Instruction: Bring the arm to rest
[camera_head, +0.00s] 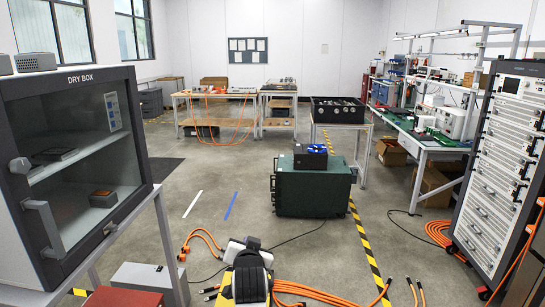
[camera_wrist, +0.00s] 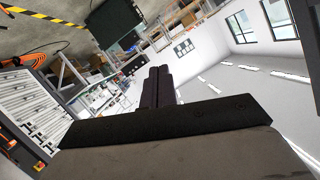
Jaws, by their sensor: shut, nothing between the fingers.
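My gripper (camera_wrist: 159,72) shows in the wrist view, its two dark fingers together with nothing between them. It points out into the open room, and the wrist picture is strongly tilted. In the head view, black and white parts of my arm show low in the middle, in front of the green case (camera_head: 312,190). I cannot make out the fingertips there. The gripper touches nothing that I can see.
A dry box (camera_head: 75,77) stands close at left, its glass door shut. A tall instrument rack (camera_head: 505,150) stands at right. Orange cables (camera_head: 330,294) lie on the floor near the front. Open floor (camera_head: 225,165) lies left of the green case.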

